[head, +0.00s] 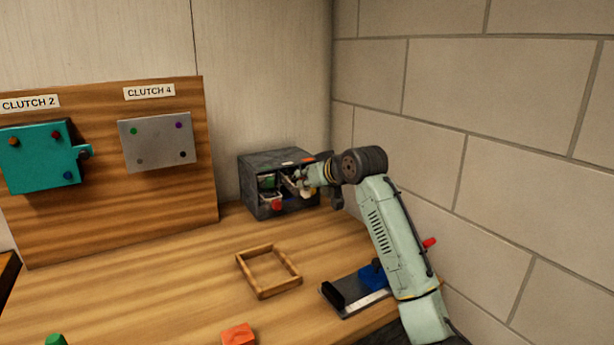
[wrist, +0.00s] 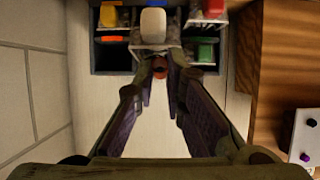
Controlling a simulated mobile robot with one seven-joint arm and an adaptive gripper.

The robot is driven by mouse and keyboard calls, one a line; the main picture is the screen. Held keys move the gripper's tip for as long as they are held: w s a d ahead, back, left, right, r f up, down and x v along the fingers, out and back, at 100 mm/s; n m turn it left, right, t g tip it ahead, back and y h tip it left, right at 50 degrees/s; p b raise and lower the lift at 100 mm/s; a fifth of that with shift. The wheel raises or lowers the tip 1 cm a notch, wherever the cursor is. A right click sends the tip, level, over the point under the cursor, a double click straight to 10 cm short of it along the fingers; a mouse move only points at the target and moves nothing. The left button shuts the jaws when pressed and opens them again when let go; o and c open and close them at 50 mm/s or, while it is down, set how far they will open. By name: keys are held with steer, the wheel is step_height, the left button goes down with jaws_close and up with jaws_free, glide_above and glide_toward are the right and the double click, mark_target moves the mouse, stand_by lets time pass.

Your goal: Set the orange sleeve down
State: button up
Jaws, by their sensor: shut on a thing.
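My gripper (head: 303,183) reaches into the front of the dark open cabinet (head: 256,198) on the bench. In the wrist view my gripper (wrist: 163,62) has its fingers converging on a small orange piece, which looks like the orange sleeve (wrist: 160,72). Only a little of the sleeve shows, low between the fingers. Just past the fingertips is a rounded white block (wrist: 152,22) by a grey tray in the cabinet. Whether the sleeve touches the tray cannot be told.
The cabinet also holds a red piece (wrist: 206,53), a green piece (wrist: 208,28) and a yellow piece (wrist: 109,16). A wooden frame (head: 262,290), an orange block (head: 238,335) and a blue-and-black fixture (head: 333,293) are on the bench. A brick wall stands close on the right.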

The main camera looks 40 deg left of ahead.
steer(key=shift+f+p, duration=0.3)
steer(key=shift+f, duration=0.2)
steer(key=shift+f, duration=0.15)
steer(key=o, duration=0.7)
steer(key=shift+d+f+b, duration=0.1)
steer(key=shift+f+b, duration=0.05)
steer(key=shift+b, duration=0.25)
